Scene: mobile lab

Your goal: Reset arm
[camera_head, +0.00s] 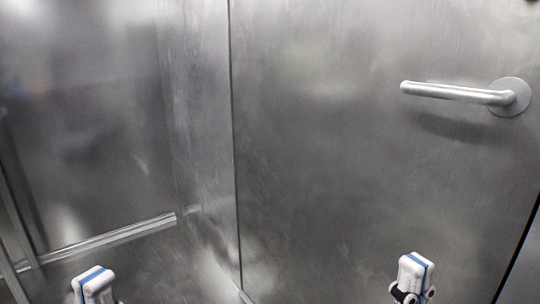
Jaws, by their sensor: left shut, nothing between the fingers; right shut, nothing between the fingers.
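My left gripper (95,283) shows at the bottom left edge, white with a blue stripe. Its fingers are together and hold nothing. My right gripper (414,275) shows at the bottom right, also white with a blue stripe, with dark joints below. Its fingers are together and empty. Both point upward in the picture and appear apart from the metal surfaces. Most of both arms is out of view below.
A brushed metal door (340,180) fills the middle and right. A lever handle (455,93) sits on its upper right. A metal wall (90,120) stands at the left, with a horizontal rail (110,237) low on it. A dark gap runs along the door's right edge.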

